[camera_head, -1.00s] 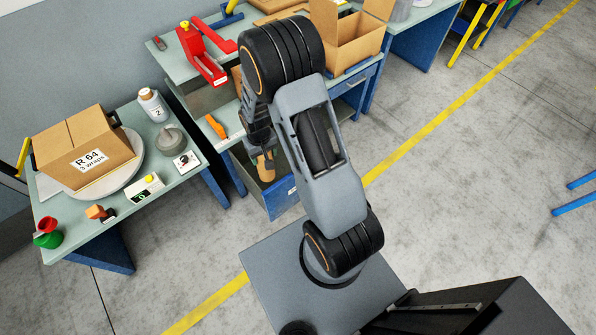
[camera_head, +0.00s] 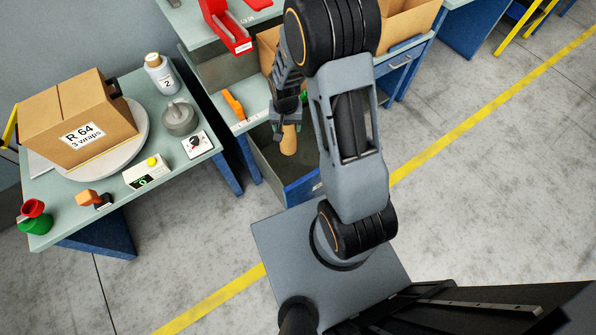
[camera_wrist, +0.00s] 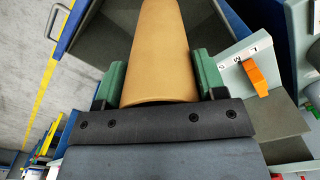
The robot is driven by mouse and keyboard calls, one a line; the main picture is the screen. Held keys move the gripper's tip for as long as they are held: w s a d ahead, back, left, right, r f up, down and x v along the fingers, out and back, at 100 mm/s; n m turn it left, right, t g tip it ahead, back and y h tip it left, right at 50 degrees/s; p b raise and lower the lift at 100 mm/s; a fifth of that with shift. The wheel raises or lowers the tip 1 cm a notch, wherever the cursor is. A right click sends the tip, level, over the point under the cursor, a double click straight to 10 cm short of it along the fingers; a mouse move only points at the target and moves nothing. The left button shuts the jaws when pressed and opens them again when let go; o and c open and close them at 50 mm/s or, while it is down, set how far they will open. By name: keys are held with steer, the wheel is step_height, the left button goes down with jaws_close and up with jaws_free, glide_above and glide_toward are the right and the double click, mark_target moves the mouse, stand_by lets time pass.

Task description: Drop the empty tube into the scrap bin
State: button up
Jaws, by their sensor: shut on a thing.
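The empty tube is a plain tan cardboard cylinder (camera_head: 289,140); it also fills the middle of the wrist view (camera_wrist: 160,50). My gripper (camera_head: 286,122) is shut on the tube, with a green finger pad on each side of it in the wrist view (camera_wrist: 157,78). My arm hides part of the bin's right side.
A left table (camera_head: 60,220) carries a labelled carton (camera_head: 78,115), a white bottle (camera_head: 160,74) and small items. A red tool (camera_head: 226,30) stands on the upper shelf. Open floor lies to the right.

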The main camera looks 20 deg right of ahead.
steer(key=s+d+f+m+b, duration=0.15)
steer(key=f+m+b, duration=0.45)
steer(key=f+b, duration=0.8)
steer(key=d+f+m+b, duration=0.2)
steer(key=f+m+b, duration=0.3)
steer(key=f+b, duration=0.9)
steer(key=w+d+f+b, duration=0.8)
steer(key=d+f+b, duration=0.2)
steer(key=f, duration=0.1)
steer(key=shift+w+d, duration=0.15)
steer(key=shift+w, duration=0.1)
steer(key=shift+f, duration=0.15)
steer(key=shift+f, duration=0.5)
steer(key=o, duration=1.2)
steer(key=shift+c, duration=0.2)
